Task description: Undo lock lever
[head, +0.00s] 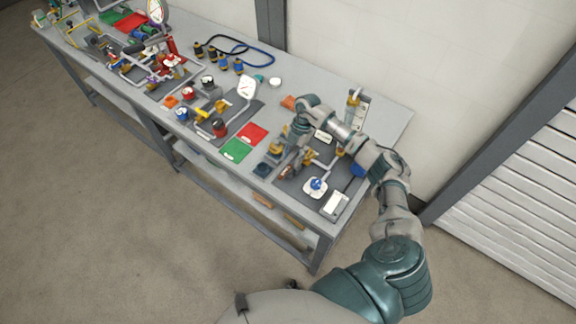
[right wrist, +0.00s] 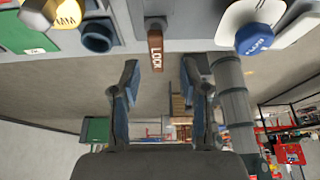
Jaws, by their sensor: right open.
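The lock lever (right wrist: 155,50) is a brown handle marked LOCK. In the right wrist view it hangs from a grey panel at the top centre. My right gripper (right wrist: 158,80) is open, with one finger on each side of the lever's line. The lever's end shows at the mouth of the fingers, and nothing is gripped. In the head view my right gripper (head: 289,158) is over the near right part of the bench, where I cannot clearly make out the lever. My left gripper is out of view.
A blue knob (right wrist: 254,38) on a white plate sits right of the lever, and a dark blue round fitting (right wrist: 97,36) sits left. A grey pipe (right wrist: 233,100) runs close beside the right finger. The long bench (head: 205,150) carries several fittings. Floor in front is clear.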

